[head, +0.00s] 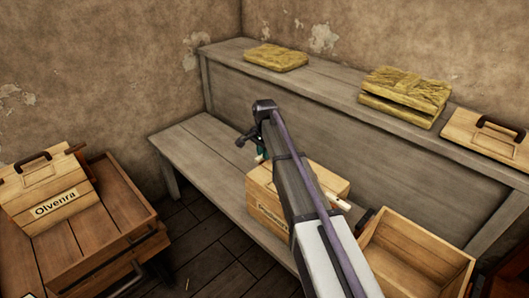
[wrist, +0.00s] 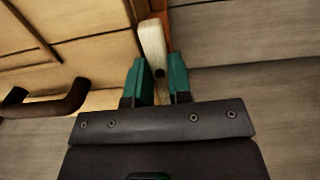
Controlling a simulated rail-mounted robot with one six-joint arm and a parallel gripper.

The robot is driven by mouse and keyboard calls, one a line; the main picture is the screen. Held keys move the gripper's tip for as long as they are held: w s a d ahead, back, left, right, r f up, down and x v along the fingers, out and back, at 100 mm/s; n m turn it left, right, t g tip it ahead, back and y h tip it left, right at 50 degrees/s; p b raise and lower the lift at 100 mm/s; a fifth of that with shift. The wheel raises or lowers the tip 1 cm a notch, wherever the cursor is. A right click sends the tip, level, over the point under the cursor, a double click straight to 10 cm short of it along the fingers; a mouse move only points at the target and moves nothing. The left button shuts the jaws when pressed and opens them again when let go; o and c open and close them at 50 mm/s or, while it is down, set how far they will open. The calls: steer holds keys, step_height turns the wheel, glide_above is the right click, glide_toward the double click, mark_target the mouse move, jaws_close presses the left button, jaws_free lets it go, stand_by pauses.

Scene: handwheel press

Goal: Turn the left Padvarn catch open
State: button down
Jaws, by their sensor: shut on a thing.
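The pale wooden box (head: 330,180) stands on the grey bench, partly hidden behind my arm. Its front label (head: 270,214) is too small and covered to read fully. A pale catch (wrist: 152,45) sits at the box's edge in the wrist view. My gripper (wrist: 160,78) is shut on this catch, with one teal finger on each side of it. In the head view my gripper (head: 259,150) is at the box's left end and hides most of the catch. Another pale catch (head: 339,202) sticks out at the box's right end.
A dark handle (wrist: 50,102) is left of my gripper in the wrist view. An open empty crate (head: 440,262) stands right of the box. The Olvenra box (head: 50,192) is on a wooden cart at left. Yellow slabs (head: 275,57) lie on the upper shelf. The bench's left end is clear.

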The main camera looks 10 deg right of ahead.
stand_by(0.3)
steer(key=c, duration=1)
jaws_free()
steer(key=shift+c, duration=0.2)
step_height(320, 180, up, 11)
steer(key=p, duration=1.1)
steer(key=shift+f, duration=0.1)
